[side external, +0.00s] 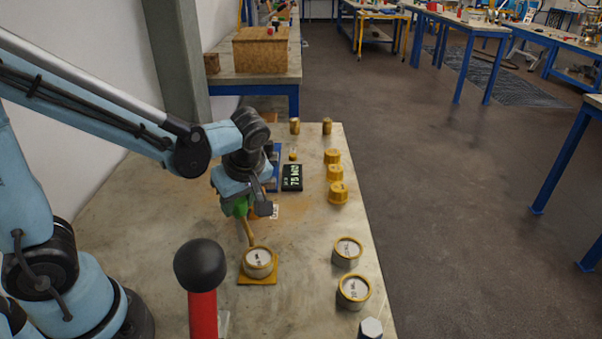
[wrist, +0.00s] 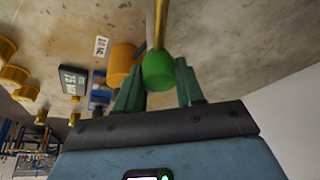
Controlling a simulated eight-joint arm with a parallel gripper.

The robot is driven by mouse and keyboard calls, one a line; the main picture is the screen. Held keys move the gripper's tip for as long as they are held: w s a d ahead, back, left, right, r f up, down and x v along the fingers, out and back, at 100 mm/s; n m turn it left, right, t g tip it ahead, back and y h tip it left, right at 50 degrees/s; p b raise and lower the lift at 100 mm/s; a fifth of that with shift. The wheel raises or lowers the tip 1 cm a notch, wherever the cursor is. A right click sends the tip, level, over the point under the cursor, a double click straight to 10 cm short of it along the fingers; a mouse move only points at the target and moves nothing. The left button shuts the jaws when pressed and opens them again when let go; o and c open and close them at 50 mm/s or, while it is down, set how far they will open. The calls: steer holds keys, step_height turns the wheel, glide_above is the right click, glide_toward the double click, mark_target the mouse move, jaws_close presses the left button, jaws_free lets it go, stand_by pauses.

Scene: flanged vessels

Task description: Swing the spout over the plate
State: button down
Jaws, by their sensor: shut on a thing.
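My gripper (wrist: 158,82) has its green fingers shut around a rounded green knob (wrist: 158,70). A thin brass-coloured rod, which looks like the spout (wrist: 160,25), runs out from the knob. In the side external view my gripper (side external: 240,208) is over the middle of the table, and the spout (side external: 249,232) slopes down from it. The spout's lower end appears over the edge of a round, white-topped vessel (side external: 258,262). I cannot tell whether they touch. The vessel stands on a square yellow plate (side external: 243,281). The spout's pivot is not clear.
Two flanged vessels (side external: 347,252) (side external: 353,290) stand at the table's right edge. Several yellow caps (side external: 335,172) line that edge farther back. A dark display (side external: 292,177) stands behind my gripper. A black-knobbed red post (side external: 202,305) is in front. An orange cylinder (wrist: 122,60) is beside the knob.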

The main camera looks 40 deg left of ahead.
stand_by(0.4)
steer(key=c, duration=0.7)
jaws_free()
steer(key=v, duration=1.2)
steer(key=shift+a, duration=0.1)
